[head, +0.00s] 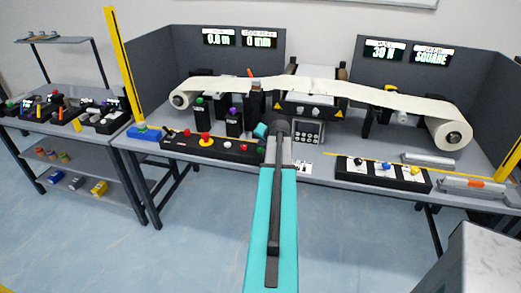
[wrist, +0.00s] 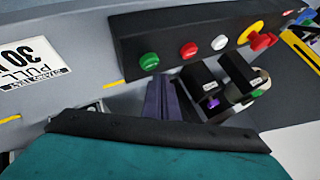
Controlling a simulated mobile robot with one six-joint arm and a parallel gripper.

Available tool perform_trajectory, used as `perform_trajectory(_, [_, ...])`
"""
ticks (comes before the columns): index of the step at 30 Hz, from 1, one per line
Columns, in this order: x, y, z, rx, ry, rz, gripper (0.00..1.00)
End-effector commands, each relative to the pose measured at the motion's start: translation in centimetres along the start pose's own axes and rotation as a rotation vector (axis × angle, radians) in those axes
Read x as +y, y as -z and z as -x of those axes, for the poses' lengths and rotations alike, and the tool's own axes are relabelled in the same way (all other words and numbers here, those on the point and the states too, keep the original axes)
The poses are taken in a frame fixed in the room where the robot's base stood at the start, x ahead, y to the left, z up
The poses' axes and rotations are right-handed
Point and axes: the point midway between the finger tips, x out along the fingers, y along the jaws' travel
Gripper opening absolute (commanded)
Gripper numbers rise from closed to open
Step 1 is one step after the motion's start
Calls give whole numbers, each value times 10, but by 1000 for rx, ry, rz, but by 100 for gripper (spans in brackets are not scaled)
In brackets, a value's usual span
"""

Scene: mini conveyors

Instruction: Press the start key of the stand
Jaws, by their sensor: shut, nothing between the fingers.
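The dark control panel (head: 215,146) lies along the front of the bench, left of my arm. It also shows in the wrist view (wrist: 125,45). In that view its row of keys holds a green key (wrist: 149,61) at the near end, a red key (wrist: 189,50), a white key (wrist: 219,42) and a red mushroom button (wrist: 263,41) with a yellow base. No label tells which key is start. My gripper (wrist: 165,98) is shut and empty, its dark fingers just short of the panel near the green key. Contact cannot be told. In the head view the fingertips are hidden.
Behind the panel stand dark blocks with green and purple knobs (head: 233,113). A paper web (head: 335,88) runs over rollers across the bench. A keypad (head: 308,132) stands right of my wrist. Another dark key box (head: 382,173) lies on the right. A yellow post (head: 124,65) rises at left.

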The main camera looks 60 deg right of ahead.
Motion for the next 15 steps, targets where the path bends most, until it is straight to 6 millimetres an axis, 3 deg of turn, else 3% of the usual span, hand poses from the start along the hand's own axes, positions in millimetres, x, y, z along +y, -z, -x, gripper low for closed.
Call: perform_trajectory(15, [-15, 15, 21, 0, 0, -1, 0])
